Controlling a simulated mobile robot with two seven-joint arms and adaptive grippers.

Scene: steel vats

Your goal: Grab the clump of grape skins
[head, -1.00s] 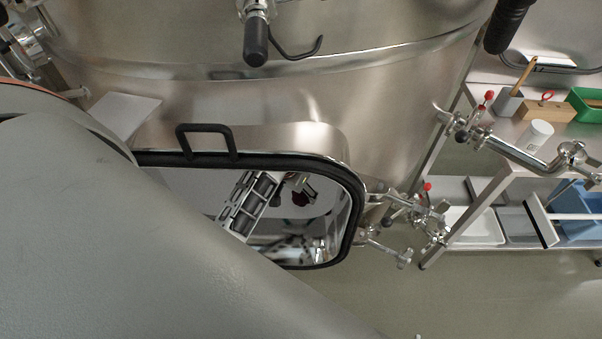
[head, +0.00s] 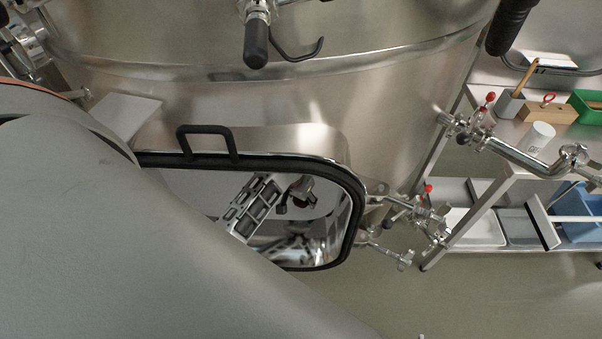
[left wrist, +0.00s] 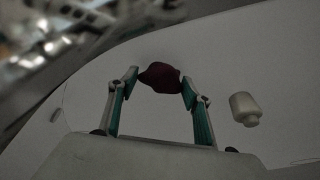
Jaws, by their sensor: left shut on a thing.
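The clump of grape skins (left wrist: 159,77) is a small dark red lump in the left wrist view. My left gripper (left wrist: 161,81) is shut on it, with one fingertip pressing each side. It is held above a pale, dim surface. In the head view my large grey left arm covers the lower left, and the clump and fingertips cannot be made out directly. A shiny black-rimmed vat door (head: 346,176) shows a mirrored piece of arm or gripper. My right gripper is in neither view.
The steel vat (head: 300,105) fills the upper middle, with valves and pipes (head: 430,215) at its right. A shelf unit (head: 505,135) with a white cup (head: 538,138) stands at the right. A white knob-like piece (left wrist: 244,108) is right of my gripper. Floor is clear at the lower right.

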